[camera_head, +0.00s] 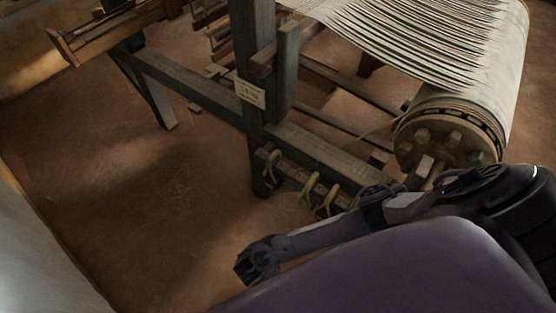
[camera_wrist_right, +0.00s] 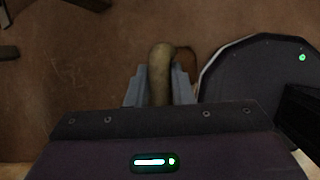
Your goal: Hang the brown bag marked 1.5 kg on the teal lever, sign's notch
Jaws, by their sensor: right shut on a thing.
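My right gripper (camera_head: 246,266) hangs low at the bottom middle of the head view. In the right wrist view its fingers (camera_wrist_right: 160,88) are shut on a tan, rounded loop-like piece (camera_wrist_right: 160,72), possibly a bag's handle. A darker brown shape (camera_wrist_right: 187,62) shows just behind it; whether this is the brown bag's body I cannot tell. No 1.5 kg mark is readable. A small pale sign (camera_head: 250,94) is fixed to the upright loom post; its writing is too small to read. I cannot make out the teal lever or its notch. My left gripper is not in view.
Several yellowish loops (camera_head: 308,190) hang along the low rail (camera_head: 300,172) of the loom. The cloth roller (camera_head: 440,140) and warp threads (camera_head: 410,35) fill the upper right. A pale wall (camera_head: 40,260) stands at lower left. The brown floor (camera_head: 140,220) between is clear.

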